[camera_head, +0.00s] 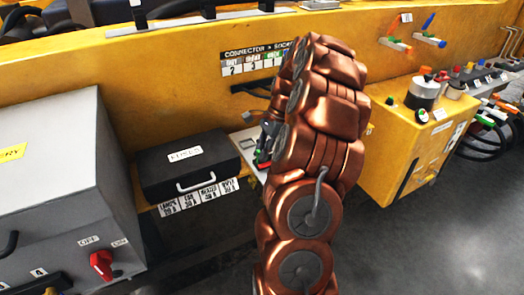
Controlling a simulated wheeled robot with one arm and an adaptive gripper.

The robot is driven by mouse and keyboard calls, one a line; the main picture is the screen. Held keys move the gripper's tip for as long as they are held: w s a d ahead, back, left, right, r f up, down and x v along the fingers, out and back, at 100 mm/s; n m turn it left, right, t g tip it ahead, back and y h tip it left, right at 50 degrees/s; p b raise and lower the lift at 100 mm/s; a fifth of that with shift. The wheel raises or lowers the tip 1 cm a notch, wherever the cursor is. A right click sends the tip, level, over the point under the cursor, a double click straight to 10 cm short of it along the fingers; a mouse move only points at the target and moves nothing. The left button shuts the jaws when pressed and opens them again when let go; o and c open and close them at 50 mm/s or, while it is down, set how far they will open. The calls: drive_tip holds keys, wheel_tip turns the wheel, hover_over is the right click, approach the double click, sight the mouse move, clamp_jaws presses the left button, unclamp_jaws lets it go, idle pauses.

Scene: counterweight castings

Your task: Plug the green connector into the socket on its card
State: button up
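My copper-coloured arm fills the middle of the view and hides much of the work area. My gripper (265,155) shows only as a small dark shape at the arm's left edge, over a pale surface (243,137). Small green and red parts show at its fingertips. I cannot tell whether the green is the connector or whether the fingers are closed on it. A chart headed "CONNECTOR" (250,64) is on the yellow wall behind, partly covered by my arm. The green connector's card and socket cannot be made out.
A black case labelled "FUSES" (186,164) sits left of my gripper, above a row of labels. A large grey box (55,160) with a red switch (102,264) is at far left. A yellow cabinet (415,140) and cables (490,130) stand right. Dark floor (440,240) is open at lower right.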

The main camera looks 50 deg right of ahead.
drive_tip(key=o, duration=0.4)
drive_tip(key=shift+o, duration=0.2)
drive_tip(key=v, duration=1.2)
drive_tip(key=shift+a, duration=0.1)
idle(0.5)
drive_tip(key=s+a+r+n+g+h, duration=0.1)
drive_tip(key=a+n, duration=0.4)
drive_tip(key=a, duration=0.7)
drive_tip(key=s+a+r+n+g, duration=0.15)
drive_tip(key=a+n, duration=0.45)
drive_tip(key=a, duration=0.6)
drive_tip(key=s+a+f+n+h+p, duration=0.1)
drive_tip(key=s+a+f+n, duration=0.2)
drive_tip(key=s, duration=0.7)
drive_tip(key=s+a+f+n+h, duration=0.2)
drive_tip(key=s+a+f+n, duration=0.1)
drive_tip(key=s+a+n, duration=0.4)
drive_tip(key=s+a, duration=0.2)
drive_tip(key=s, duration=0.1)
drive_tip(key=shift+a+f+n+g+p, duration=0.3)
drive_tip(key=shift+f+n+g+p, duration=0.05)
drive_tip(key=shift+f+n, duration=0.05)
